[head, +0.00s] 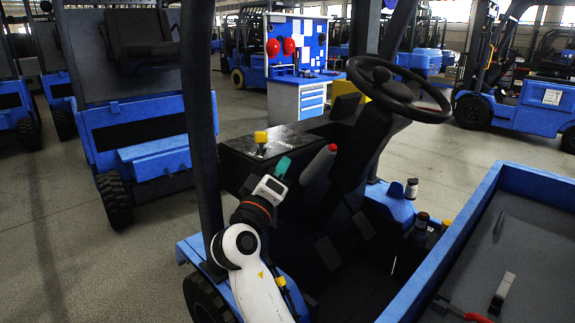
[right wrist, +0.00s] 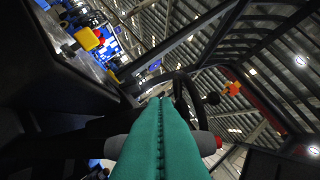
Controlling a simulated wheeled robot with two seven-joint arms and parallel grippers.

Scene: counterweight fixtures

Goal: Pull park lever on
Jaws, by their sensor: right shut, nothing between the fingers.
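The park lever, seemingly the dark grey handle (head: 319,163) with a red tip, leans up and to the right beside the steering column in the head view. In the right wrist view a grey handle (right wrist: 205,144) with a red end lies across the picture behind my fingers, which hide its middle. My right gripper (head: 283,165) has teal fingers and is just left of the handle. In the right wrist view its fingers (right wrist: 161,103) are pressed together with nothing between them. I cannot tell whether they touch the handle. My left gripper is not in view.
The steering wheel (head: 420,115) stands above and to the right of the handle. A yellow knob (head: 261,137) stands on the dark console (head: 234,143). A dark post (head: 201,120) rises at left. At right, a blue-walled tray (head: 470,208) holds a red-handled tool (head: 478,318).

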